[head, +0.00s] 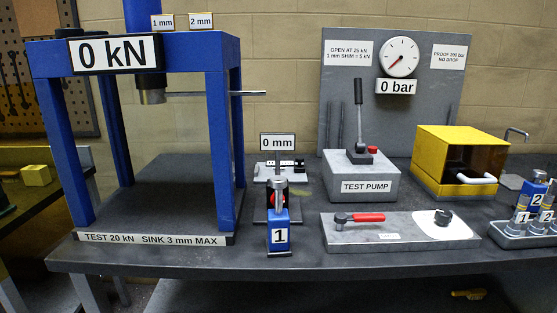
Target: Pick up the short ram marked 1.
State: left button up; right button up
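A blue block-shaped unit marked 1 (279,238) stands upright near the table's front edge, left of centre, with a silver upper part. At the right edge, a grey tray (505,238) holds several short silver cylinders; one is marked 1 (521,216) and another is marked 2 (545,217). A blue unit marked 2 (536,199) stands behind them, partly hidden. I cannot tell from the picture alone which piece marked 1 is the short ram. Neither of my grippers is in view.
A blue press frame (220,130) stands at the left. A grey test pump (362,180) with an upright lever, a yellow box (450,150) and a plate with a red-handled tool (400,232) fill the right. The front strip of the dark table (170,262) is clear.

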aim_at(277, 241)
jog(key=z, duration=1.9)
jog(key=k, duration=0.95)
jog(key=u, duration=1.95)
jog(key=i, duration=0.5)
jog(key=z, duration=0.1)
